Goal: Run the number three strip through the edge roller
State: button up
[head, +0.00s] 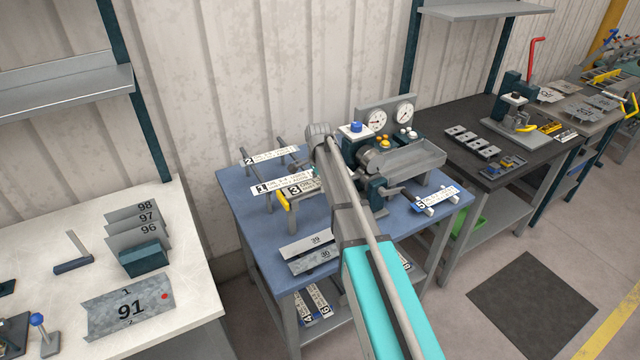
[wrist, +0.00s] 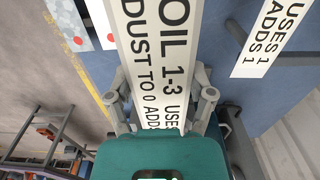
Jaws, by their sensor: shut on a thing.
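The number three strip (head: 296,189) is white with a black-framed 3 at its left end. In the head view it lies by the rack, its right part hidden behind my arm. In the wrist view my gripper (wrist: 160,108) is shut on a white strip (wrist: 158,45) with oil and dust lettering, one finger at each long edge. Its number is out of that view; by its place it appears to be the number three strip. The edge roller (head: 400,160), with two dials and a grey tray, stands just right of my arm, which hides part of it.
The number 2 strip (head: 270,155) and another strip (head: 262,187) lie close by on the rack. Strip 5 (head: 436,201) rests on supports at right. Plates 39 (head: 306,246) and 36 (head: 315,259) lie at the blue table's (head: 238,205) front.

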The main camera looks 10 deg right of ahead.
jog(key=shift+f+b, duration=1.1)
dwell(1.4)
jog(key=o, duration=1)
jog(key=shift+r, duration=0.15)
